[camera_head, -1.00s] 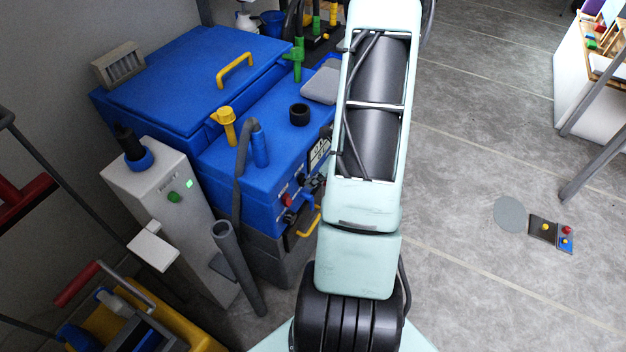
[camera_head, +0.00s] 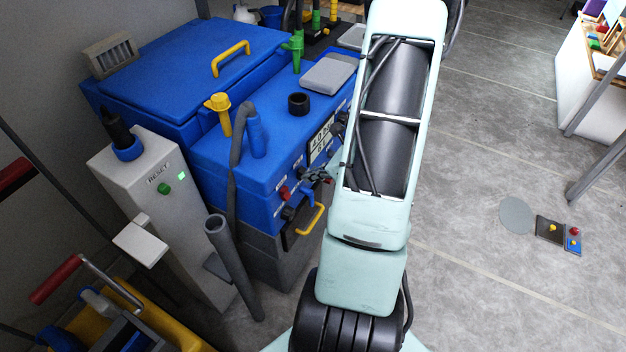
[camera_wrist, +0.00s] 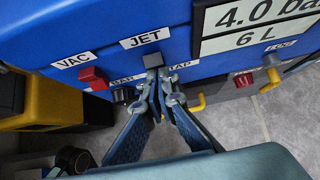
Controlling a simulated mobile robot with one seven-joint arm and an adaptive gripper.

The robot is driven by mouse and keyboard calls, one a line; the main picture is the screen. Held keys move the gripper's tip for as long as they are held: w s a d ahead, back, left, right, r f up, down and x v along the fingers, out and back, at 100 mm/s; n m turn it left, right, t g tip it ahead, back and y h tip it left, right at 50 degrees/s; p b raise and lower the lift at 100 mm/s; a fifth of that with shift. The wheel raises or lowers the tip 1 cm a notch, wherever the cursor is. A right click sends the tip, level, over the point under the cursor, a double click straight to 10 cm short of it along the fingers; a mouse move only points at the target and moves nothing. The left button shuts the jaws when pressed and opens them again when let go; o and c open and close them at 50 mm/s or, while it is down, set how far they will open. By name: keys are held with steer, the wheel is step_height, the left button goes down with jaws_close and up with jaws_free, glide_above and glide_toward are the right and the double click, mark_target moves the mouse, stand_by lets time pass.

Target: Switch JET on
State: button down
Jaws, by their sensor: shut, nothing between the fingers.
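In the wrist view, the JET switch (camera_wrist: 153,60) is a small dark grey block under the white JET label (camera_wrist: 145,37) on the blue machine front. My gripper (camera_wrist: 168,88) is shut and empty, its fingertips just below the switch in the picture. I cannot tell whether they touch it. The switch's on or off position is not clear. In the head view, my gripper (camera_head: 316,174) is at the front panel of the blue machine (camera_head: 277,165), partly beside my arm. The JET switch cannot be made out there.
A red VAC switch (camera_wrist: 93,78) sits left of JET. A display (camera_wrist: 255,25) reading 4.0 bar and 6 L is at the upper right. A yellow handle (camera_head: 308,220) juts out below the panel. A grey RESET post (camera_head: 165,215) stands left.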

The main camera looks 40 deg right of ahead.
steer(key=shift+w+r, duration=0.1)
steer(key=shift+r, duration=0.2)
steer(key=shift+w+r+p, duration=0.15)
steer(key=shift+r+p, duration=0.4)
steer(key=shift+r, duration=0.25)
